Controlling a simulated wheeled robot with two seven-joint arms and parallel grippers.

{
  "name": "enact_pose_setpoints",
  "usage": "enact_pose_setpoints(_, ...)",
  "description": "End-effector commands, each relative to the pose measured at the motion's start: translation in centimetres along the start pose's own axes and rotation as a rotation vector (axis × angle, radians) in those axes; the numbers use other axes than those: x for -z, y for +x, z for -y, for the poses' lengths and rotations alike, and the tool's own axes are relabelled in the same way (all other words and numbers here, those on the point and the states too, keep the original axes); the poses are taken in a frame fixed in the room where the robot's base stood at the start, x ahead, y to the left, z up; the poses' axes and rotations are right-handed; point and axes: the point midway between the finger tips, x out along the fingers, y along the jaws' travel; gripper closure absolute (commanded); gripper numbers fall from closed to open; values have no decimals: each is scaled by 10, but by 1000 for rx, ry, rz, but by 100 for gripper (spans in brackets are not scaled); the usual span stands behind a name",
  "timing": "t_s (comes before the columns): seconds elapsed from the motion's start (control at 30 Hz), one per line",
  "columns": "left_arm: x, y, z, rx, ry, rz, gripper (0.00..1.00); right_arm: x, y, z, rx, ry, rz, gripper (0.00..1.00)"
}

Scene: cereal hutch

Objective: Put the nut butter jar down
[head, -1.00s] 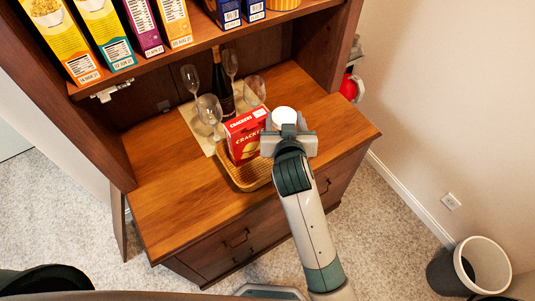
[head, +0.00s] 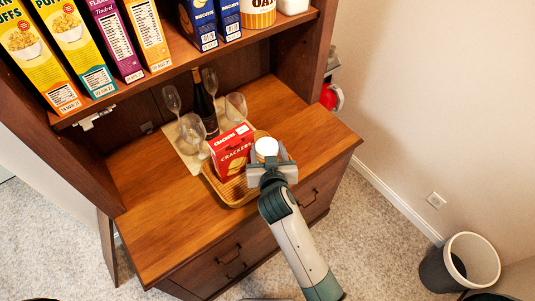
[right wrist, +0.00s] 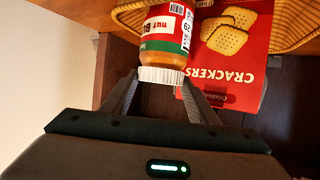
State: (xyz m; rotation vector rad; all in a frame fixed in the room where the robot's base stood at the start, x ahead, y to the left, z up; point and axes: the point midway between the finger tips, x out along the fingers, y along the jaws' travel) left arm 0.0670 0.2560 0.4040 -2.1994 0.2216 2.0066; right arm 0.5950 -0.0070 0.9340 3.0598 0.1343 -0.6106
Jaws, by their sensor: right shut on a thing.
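The nut butter jar shows its white lid (head: 266,147) in the head view. In the right wrist view the jar (right wrist: 168,32) has a red, white and green label. My right gripper (head: 269,160) is shut on the jar near its lid, with one finger on each side. The jar is beside the red crackers box (head: 232,150), over or in the right end of the wicker tray (head: 234,200). I cannot tell whether its base touches the tray; the gripper hides it in the head view. My left gripper is not in view.
Several glasses (head: 235,106) and a dark bottle (head: 203,100) stand behind the crackers box. Cereal boxes (head: 78,45) fill the shelf above. The wooden counter (head: 155,225) is clear left of the tray and at its right.

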Motion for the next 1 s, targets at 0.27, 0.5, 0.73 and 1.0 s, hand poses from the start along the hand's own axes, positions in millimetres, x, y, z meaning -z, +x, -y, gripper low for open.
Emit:
enact_pose_setpoints(0.27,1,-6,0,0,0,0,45,-23,10,0,1,0,-2,100)
enact_pose_setpoints(0.5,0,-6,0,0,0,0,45,-24,11,0,1,1,-3,100)
enact_pose_setpoints(0.73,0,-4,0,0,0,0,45,-28,12,0,1,1,0,34)
enact_pose_setpoints(1.0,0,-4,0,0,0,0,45,-28,12,0,1,0,0,28)
